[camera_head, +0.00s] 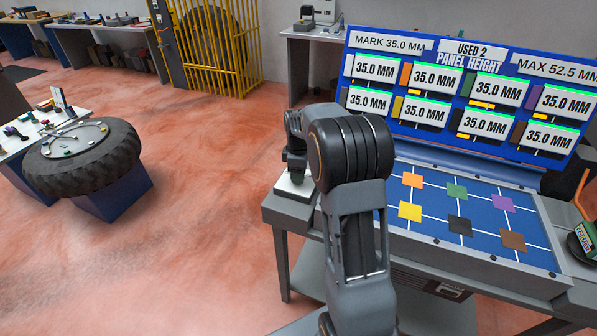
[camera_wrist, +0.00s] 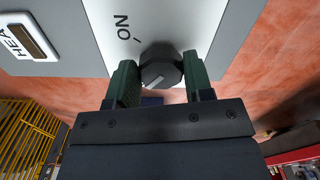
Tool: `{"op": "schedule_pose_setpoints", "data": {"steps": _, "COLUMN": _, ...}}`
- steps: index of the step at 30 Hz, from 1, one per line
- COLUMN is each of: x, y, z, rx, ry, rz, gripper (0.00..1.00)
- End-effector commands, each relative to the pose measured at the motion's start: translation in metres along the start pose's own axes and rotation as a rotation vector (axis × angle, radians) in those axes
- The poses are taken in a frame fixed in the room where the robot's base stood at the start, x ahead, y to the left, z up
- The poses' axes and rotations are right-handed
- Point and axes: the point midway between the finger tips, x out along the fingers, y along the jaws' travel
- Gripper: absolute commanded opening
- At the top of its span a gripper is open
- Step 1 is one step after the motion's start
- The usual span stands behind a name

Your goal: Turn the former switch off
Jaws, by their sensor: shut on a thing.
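The former switch is a dark round knob (camera_wrist: 160,64) on a white panel (camera_wrist: 190,25) in the wrist view. It has a pale pointer line lying slantwise. The letters ON and a short tick are printed up and left of it. My gripper (camera_wrist: 160,75) has one green finger on each side of the knob and is shut on it. In the head view my gripper (camera_head: 296,168) points down at a small white box (camera_head: 291,188) on the left corner of the grey bench. The knob itself is hidden there.
The bench's blue panel (camera_head: 430,226) carries several coloured squares, with a display board (camera_head: 470,95) behind. Yellow bars (camera_head: 228,60) stand at the back. The red floor between is clear.

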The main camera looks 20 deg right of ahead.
Motion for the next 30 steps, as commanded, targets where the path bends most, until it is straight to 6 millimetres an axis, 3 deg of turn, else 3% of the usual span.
{"op": "schedule_pose_setpoints", "data": {"steps": 20, "x": 0.0, "y": -0.0002, "z": -0.0007, "rx": -0.049, "ry": 0.001, "rz": -0.001, "gripper": 0.24}}
{"op": "schedule_pose_setpoints", "data": {"steps": 21, "x": 0.0, "y": -0.0002, "z": -0.0007, "rx": -0.049, "ry": 0.001, "rz": -0.001, "gripper": 0.51}}
{"op": "schedule_pose_setpoints", "data": {"steps": 28, "x": 0.0, "y": 0.0001, "z": 0.0001, "rx": -0.046, "ry": 0.001, "rz": 0.0, "gripper": 0.73}}
{"op": "schedule_pose_setpoints", "data": {"steps": 30, "x": 0.0, "y": 0.0002, "z": 0.0002, "rx": -0.046, "ry": 0.001, "rz": 0.0, "gripper": 0.73}}
